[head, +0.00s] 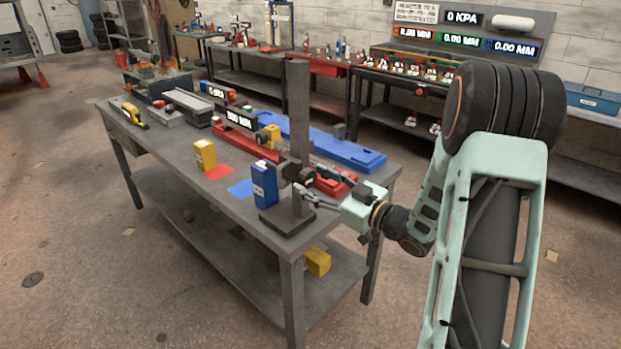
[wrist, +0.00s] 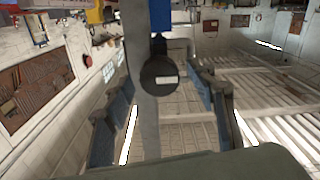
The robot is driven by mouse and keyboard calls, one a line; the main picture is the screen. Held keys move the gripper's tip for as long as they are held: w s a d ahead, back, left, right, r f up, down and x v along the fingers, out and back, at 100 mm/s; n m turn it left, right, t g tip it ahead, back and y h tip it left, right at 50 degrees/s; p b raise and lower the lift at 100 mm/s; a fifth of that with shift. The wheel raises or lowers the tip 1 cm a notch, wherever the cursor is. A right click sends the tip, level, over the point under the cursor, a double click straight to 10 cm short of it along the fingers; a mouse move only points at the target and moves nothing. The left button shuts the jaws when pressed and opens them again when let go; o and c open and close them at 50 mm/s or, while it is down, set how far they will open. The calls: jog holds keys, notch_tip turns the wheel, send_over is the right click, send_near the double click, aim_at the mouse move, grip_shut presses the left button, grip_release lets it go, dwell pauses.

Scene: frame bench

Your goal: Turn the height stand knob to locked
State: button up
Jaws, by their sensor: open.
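The height stand (head: 299,105) is a tall dark grey post on a flat square base (head: 287,220) at the near right corner of the bench. Its knob (head: 308,178) is a dark round disc on the side of the post facing my arm. My gripper (head: 304,194) is at the post, open and empty. In the wrist view its fingers (wrist: 165,90) stand apart, left and right of the knob, with visible gaps.
A blue block (head: 264,184) stands close left of the stand. A yellow block (head: 205,154), red and blue mats, a long red fixture (head: 230,148) and a blue tray (head: 345,151) lie farther along the bench. The floor beside the bench is clear.

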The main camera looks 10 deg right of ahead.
jog(key=shift+w+a, duration=0.4)
jog(key=shift+w, duration=0.2)
jog(key=c, duration=1.2)
jog(key=shift+o, duration=0.2)
